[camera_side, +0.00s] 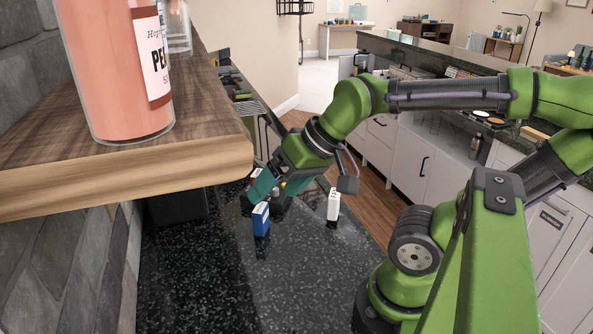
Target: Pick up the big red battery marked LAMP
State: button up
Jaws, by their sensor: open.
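My gripper (272,193), with teal fingers, is low over the dark speckled counter (205,270), open. A small block with a pale top and a bit of red (254,173) shows just behind the fingers. Most of it is hidden by the gripper, so I cannot tell whether it is the LAMP battery, and no marking is readable. A blue block with a white top (261,219) stands upright in front of the gripper. A white block with a dark lower part (333,207) stands to the right. Their markings are too small to read.
A wooden shelf (130,165) with a large pink bottle (115,70) juts out at the upper left, close to the camera. A dark box (178,208) stands by the stone wall. The counter's front part is clear. Wood floor and white cabinets (410,160) lie beyond.

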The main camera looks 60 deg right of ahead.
jog(key=w+d+f+n+g+h, duration=0.25)
jog(key=w+d+n+g, duration=0.4)
jog(key=w+d, duration=1.7)
jog(key=shift+g+y, duration=0.25)
jog(key=shift+y, duration=0.1)
jog(key=f, duration=0.3)
jog(key=s+d+f, duration=0.1)
jog(key=f, duration=0.7)
jog(key=shift+s+d+f, duration=0.2)
jog(key=shift+s+f, duration=0.05)
jog(key=shift+s, duration=0.15)
jog(key=shift+s+d+f, duration=0.1)
jog(key=shift+f, duration=1.25)
jog(key=shift+d+f, duration=0.1)
jog(key=shift+f, duration=1.25)
jog(key=shift+c, duration=0.4)
